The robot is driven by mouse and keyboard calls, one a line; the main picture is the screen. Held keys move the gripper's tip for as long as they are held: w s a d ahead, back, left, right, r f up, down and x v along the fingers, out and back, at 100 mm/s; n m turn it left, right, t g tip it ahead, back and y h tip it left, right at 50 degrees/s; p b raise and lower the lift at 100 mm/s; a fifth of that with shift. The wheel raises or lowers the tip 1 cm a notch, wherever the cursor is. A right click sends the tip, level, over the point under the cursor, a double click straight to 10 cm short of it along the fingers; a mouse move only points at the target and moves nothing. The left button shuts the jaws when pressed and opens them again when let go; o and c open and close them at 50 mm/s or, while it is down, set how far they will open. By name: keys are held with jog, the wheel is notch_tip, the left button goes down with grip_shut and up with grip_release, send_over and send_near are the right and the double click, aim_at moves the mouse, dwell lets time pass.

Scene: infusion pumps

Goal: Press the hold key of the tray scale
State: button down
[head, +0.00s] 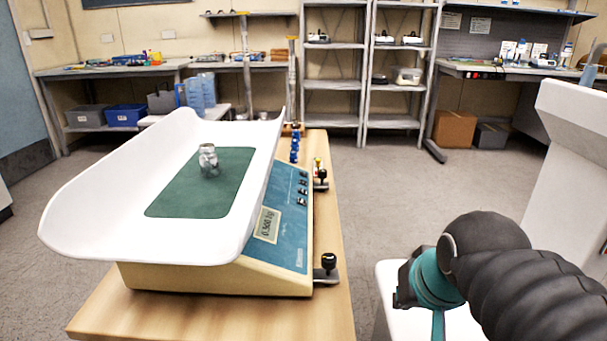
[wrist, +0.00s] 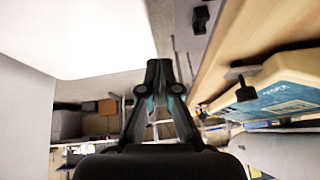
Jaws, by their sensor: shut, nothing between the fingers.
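The tray scale (head: 215,275) stands on a wooden table, with a wide white tray on a cream body. The key labels are too small to read, so I cannot tell which is hold. In the wrist view the scale (wrist: 285,90) is at the right edge, turned on its side, its keys not clear. My gripper (wrist: 165,68) is shut and empty, apart from the scale. In the head view my arm is to the right of the table; the fingertips cannot be made out.
A small shiny jar (head: 208,160) stands on the green mat (head: 178,205) in the tray. Black-knobbed clamps (head: 327,267) stick out from the table's right side. A white unit (head: 570,160) stands at right. Shelves (head: 335,85) and benches line the back wall; the floor between is open.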

jog(key=w+a+r+m+t+y, duration=0.1)
jog(key=w+a+r, duration=0.15)
jog(key=w, duration=0.45)
jog(key=w+a+r+m, duration=0.1)
jog(key=w+r+m, duration=0.1)
jog(key=w+r, duration=0.3)
jog(key=w+a+r+m+t+y, duration=0.1)
jog(key=w+a+r, duration=0.1)
jog(key=w, duration=0.6)
notch_tip(320, 180, up, 4)
jog(key=f+m+t+y, duration=0.1)
jog(key=m+y, duration=0.1)
jog(key=m, duration=0.3)
send_over(303, 174)
jog(key=d, duration=0.5)
jog(key=shift+s+d+r, duration=0.15)
jog(key=shift+r, duration=0.1)
jog(key=shift+a+f+b, duration=0.45)
jog(key=shift+a+f, duration=0.15)
jog(key=shift+f, duration=0.75)
jog(key=shift+a+f+b, duration=0.4)
jog(key=shift+a+f, duration=0.15)
jog(key=shift+f, duration=0.8)
jog(key=shift+a+f+b, duration=0.45)
jog(key=shift+a+f, duration=0.15)
jog(key=shift+f, duration=0.75)
jog(key=shift+f, duration=0.15)
jog(key=shift+a+f, duration=0.15)
jog(key=shift+f, duration=0.1)
